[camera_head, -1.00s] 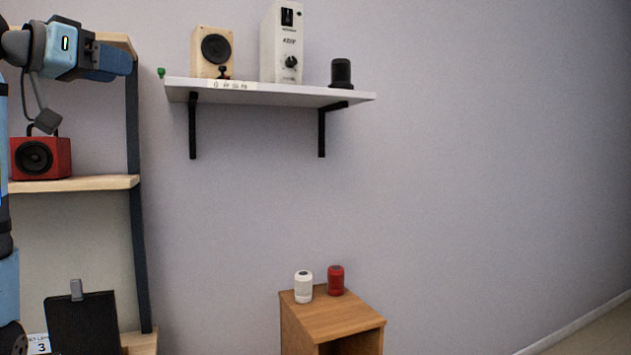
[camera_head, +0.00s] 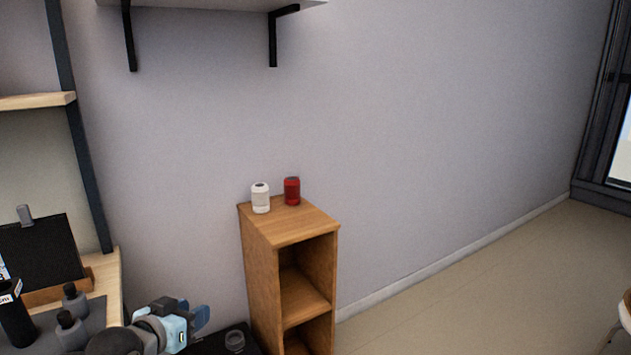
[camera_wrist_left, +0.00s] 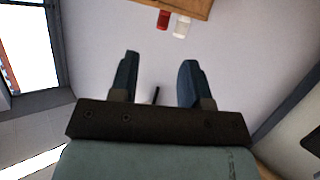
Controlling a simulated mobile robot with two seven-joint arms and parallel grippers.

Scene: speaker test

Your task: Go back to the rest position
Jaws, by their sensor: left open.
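My left gripper (camera_head: 203,316) is low at the bottom left of the head view, in front of and left of the wooden cabinet. In the left wrist view its two dark fingers (camera_wrist_left: 157,82) stand apart with nothing between them. A white speaker (camera_head: 260,198) and a red speaker (camera_head: 292,191) stand upright on the cabinet top, apart from the gripper. The red speaker (camera_wrist_left: 163,20) and the white speaker (camera_wrist_left: 182,27) also show at the top of the left wrist view. My right gripper is not in view.
The wooden cabinet (camera_head: 308,229) with open compartments stands against the wall. A wall shelf (camera_head: 215,3) is cut off at the top. A desk (camera_head: 108,285) with a black screen (camera_head: 40,252) and dark bottles is at left. Floor at right (camera_head: 480,285) is mostly clear.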

